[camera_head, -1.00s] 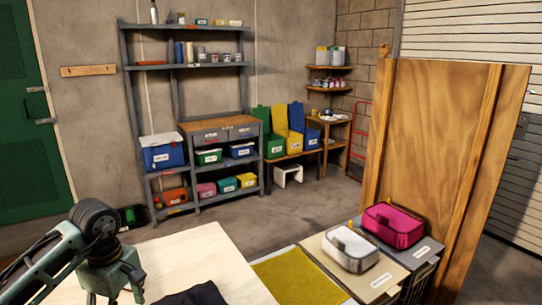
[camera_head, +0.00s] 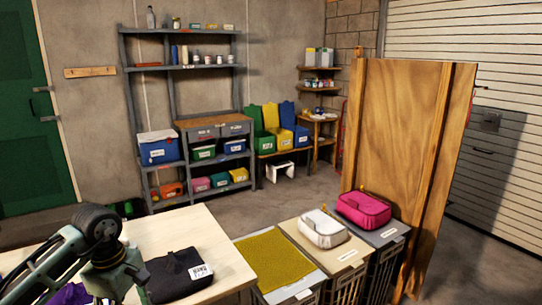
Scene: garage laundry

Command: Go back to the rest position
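My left arm reaches in from the lower left. Its gripper end (camera_head: 118,277) is low over the light wooden table (camera_head: 208,228), and the fingers are too small and partly cut off to tell whether they are open or shut. A black pouch with a white label (camera_head: 178,272) lies on the table just right of it. My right gripper is not in view. A white pouch (camera_head: 322,229) and a magenta pouch (camera_head: 363,208) each rest on top of a labelled bin at the right.
A tall wooden panel (camera_head: 400,150) stands behind the bins. Shelving (camera_head: 190,130) with coloured boxes lines the back wall. Something purple (camera_head: 68,294) lies at the lower left.

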